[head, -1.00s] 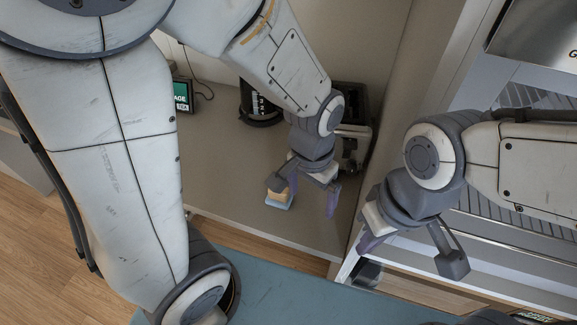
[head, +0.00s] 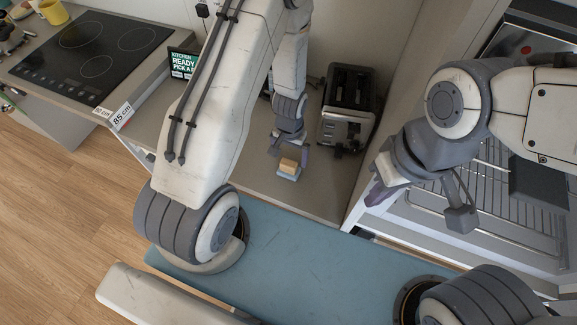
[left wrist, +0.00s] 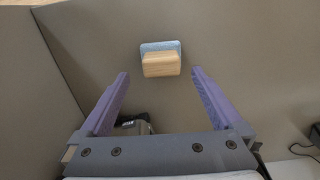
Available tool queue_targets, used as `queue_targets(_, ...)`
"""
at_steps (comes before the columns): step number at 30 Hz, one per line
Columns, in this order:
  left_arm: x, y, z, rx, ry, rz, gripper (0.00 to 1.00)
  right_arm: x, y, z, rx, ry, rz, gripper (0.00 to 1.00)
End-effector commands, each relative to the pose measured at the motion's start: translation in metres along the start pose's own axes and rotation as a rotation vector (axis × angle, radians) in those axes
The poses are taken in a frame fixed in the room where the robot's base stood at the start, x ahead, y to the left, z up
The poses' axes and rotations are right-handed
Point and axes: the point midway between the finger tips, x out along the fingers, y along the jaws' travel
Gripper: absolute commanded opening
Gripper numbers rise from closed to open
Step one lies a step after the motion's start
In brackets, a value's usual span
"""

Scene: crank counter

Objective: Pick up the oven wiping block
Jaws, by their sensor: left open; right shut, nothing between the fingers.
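The oven wiping block (head: 289,166) has a wooden grip on a light blue pad. It rests on the grey counter. In the left wrist view the block (left wrist: 161,62) lies ahead of the fingertips, roughly centred between them and touching neither. My left gripper (head: 293,153) is open and empty, just above and beside the block in the head view; its purple fingers (left wrist: 161,76) show spread in the left wrist view. My right gripper (head: 374,193) is shut and empty, in front of the oven at the right.
A toaster (head: 348,100) stands on the counter right behind my left gripper. A small screen (head: 184,64) and a black hob (head: 90,58) are further left. The open oven with its wire rack (head: 490,195) is at the right. The counter left of the block is clear.

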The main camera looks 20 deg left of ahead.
Motion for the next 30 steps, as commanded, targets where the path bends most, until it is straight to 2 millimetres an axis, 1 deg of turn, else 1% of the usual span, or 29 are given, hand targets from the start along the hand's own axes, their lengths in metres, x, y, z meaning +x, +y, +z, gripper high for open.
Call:
queue_targets(2,0.005,0.000,0.000,0.001,-0.001,0.000,1.00,0.002,0.000,0.000,0.000,0.000,0.000,0.00)
queue_targets(4,0.015,-0.001,0.000,0.001,-0.002,0.000,1.00,0.008,0.001,0.000,0.001,0.000,0.000,0.00)
queue_targets(6,0.027,-0.001,0.000,0.002,0.000,0.000,1.00,0.017,0.001,0.001,0.002,0.000,0.000,0.00)
queue_targets(9,0.041,-0.002,-0.001,0.002,0.001,0.000,1.00,0.030,0.002,0.002,0.004,0.000,0.000,0.00)
queue_targets(12,0.050,-0.002,-0.001,0.002,0.001,0.000,1.00,0.038,0.003,0.002,0.006,0.000,0.000,0.00)
queue_targets(16,0.055,-0.002,-0.001,0.002,0.001,0.001,1.00,0.042,0.003,0.002,0.007,0.000,0.000,0.00)
queue_targets(23,0.053,-0.002,-0.001,0.002,0.001,0.001,1.00,0.040,0.003,0.002,0.007,0.000,0.000,0.00)
queue_targets(26,0.053,-0.002,-0.001,0.002,0.000,0.000,0.66,0.040,0.003,0.002,0.007,0.000,0.000,0.00)
queue_targets(27,0.053,-0.002,-0.001,0.002,0.000,0.000,0.50,0.040,0.003,0.002,0.007,0.000,0.000,0.00)
queue_targets(29,0.053,-0.002,-0.001,0.002,0.000,0.000,0.27,0.040,0.003,0.002,0.007,0.000,0.000,0.00)
queue_targets(30,0.053,-0.002,-0.001,0.002,0.000,0.000,0.13,0.040,0.003,0.002,0.007,0.000,0.000,0.00)
